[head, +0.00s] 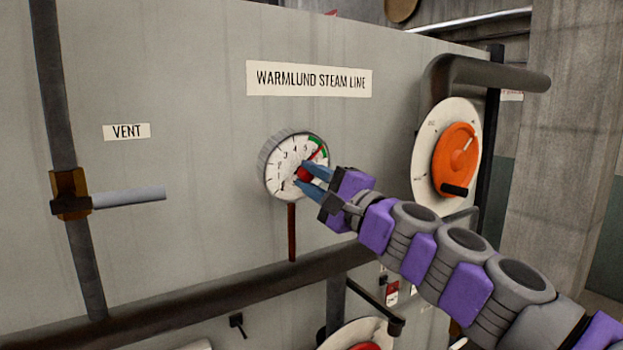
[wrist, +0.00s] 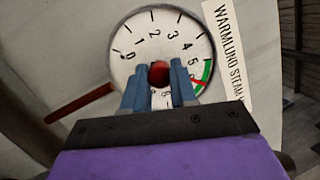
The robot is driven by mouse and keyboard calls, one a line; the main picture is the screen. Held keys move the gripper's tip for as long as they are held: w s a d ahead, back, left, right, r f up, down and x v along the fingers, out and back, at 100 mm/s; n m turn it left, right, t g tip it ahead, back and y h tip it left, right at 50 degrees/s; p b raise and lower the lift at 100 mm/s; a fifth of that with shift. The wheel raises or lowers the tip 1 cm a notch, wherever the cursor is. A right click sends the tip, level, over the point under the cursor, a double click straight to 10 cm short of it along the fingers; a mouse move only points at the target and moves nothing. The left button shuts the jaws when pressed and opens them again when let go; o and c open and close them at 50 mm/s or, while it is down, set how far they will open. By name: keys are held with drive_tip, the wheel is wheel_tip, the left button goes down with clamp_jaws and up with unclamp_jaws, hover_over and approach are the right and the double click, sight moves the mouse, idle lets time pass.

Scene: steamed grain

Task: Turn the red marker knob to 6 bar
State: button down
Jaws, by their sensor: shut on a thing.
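The round white gauge (head: 283,181) is on the grey panel, with numbers and a green band at its upper right in the head view. The red marker knob (head: 304,174) sits at the dial's centre; it also shows in the wrist view (wrist: 159,73). My gripper (head: 305,177) is shut on the knob, one blue finger on each side. A red marker (head: 319,155) reaches toward the green band. In the wrist view the red mark (wrist: 199,83) lies past the 5, by the green band (wrist: 207,74). Its exact reading cannot be told; my fingers hide the dial's lower part.
An orange dial (head: 454,160) with a black handle is to the right of the gauge, near a thick bent pipe (head: 490,74). A vent valve lever (head: 128,197) is at the left. A dark pipe (head: 200,305) runs below the gauge.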

drive_tip(key=shift+a+f, duration=0.1)
drive_tip(key=shift+f, duration=0.1)
drive_tip(key=c, duration=1.3)
unclamp_jaws()
drive_tip(key=o, duration=0.4)
drive_tip(key=shift+w, duration=0.25)
drive_tip(key=shift+s+r, duration=0.1)
drive_tip(key=shift+s, duration=0.05)
drive_tip(key=shift+d, duration=0.2)
drive_tip(key=shift+s+d+f, duration=0.2)
drive_tip(key=shift+s+d, duration=0.05)
drive_tip(key=shift+d, duration=0.15)
drive_tip(key=b+v, duration=0.4)
drive_tip(key=v, duration=1.2)
drive_tip(key=shift+s+d, duration=0.1)
